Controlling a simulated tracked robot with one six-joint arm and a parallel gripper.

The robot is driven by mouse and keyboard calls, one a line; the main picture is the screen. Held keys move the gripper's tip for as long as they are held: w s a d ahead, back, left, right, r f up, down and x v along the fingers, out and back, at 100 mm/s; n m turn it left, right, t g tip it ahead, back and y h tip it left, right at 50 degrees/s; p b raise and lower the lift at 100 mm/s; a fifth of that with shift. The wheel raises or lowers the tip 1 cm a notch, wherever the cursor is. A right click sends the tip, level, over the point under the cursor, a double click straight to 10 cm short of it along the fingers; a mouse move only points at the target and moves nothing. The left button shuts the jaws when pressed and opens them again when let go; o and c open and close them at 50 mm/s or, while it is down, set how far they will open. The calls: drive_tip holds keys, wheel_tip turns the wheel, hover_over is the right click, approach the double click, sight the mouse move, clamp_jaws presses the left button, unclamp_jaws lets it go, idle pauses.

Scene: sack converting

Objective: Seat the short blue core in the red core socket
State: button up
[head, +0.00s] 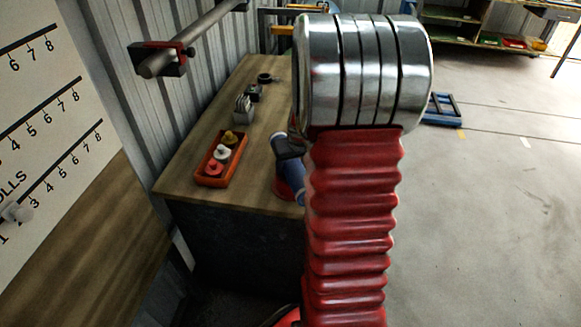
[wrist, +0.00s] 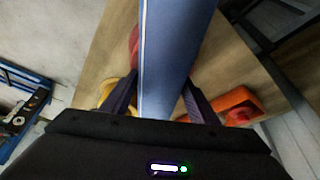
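The short blue core (wrist: 172,50) lies between the two dark fingers of my gripper (wrist: 160,88) in the wrist view. The fingers are closed against its sides. In the head view part of the blue core (head: 294,173) shows tilted beside my red arm, which hides the rest of it and most of the gripper. A red piece, likely the red core socket (head: 283,190), shows just below and left of the core. It also shows in the wrist view (wrist: 133,42), partly behind the core. I cannot tell whether core and socket touch.
An orange tray (head: 203,181) with red, white and yellow pieces stands left on the wooden bench (head: 185,160). A metal block (head: 243,110) and small dark items lie farther back. A yellow piece (wrist: 106,92) shows left of the gripper. A bar (head: 190,38) is fixed to the wall.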

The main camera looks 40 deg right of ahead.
drive_tip(key=c, duration=1.1)
drive_tip(key=shift+r, duration=0.15)
wheel_tip(320, 180, up, 10)
drive_tip(key=shift+f, duration=0.1)
idle(0.4)
